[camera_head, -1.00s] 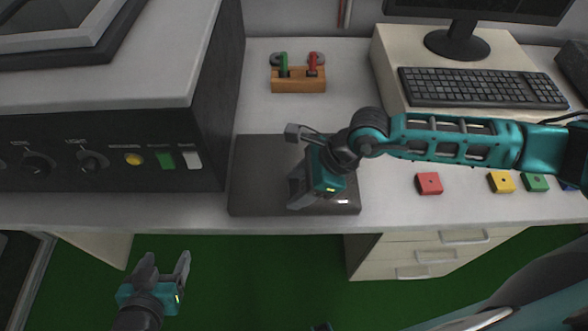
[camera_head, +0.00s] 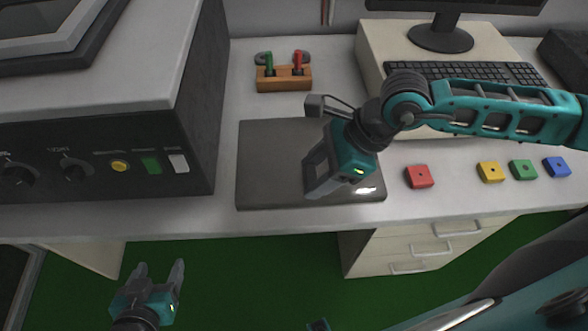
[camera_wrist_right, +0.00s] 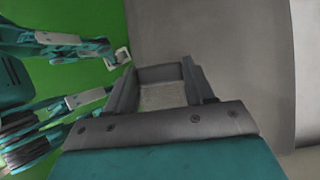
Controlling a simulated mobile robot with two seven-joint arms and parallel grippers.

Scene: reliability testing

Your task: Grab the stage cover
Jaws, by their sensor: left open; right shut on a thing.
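The stage cover appears to be the flat dark grey plate (camera_head: 268,165) over the white worktop, right of the large machine. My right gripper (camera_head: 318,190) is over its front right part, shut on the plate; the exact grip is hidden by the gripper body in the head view. In the right wrist view the fingers (camera_wrist_right: 162,88) are close to the grey plate (camera_wrist_right: 220,45), which fills the middle and right. My left gripper (camera_head: 160,270) is open and empty, low in front of the desk, apart from the plate.
The large machine (camera_head: 100,140) with knobs and buttons stands close on the plate's left. A wooden rack (camera_head: 283,78) with a green and a red tool is behind. Red (camera_head: 419,177), yellow, green and blue blocks lie to the right. A keyboard (camera_head: 470,80) and monitor stand back right.

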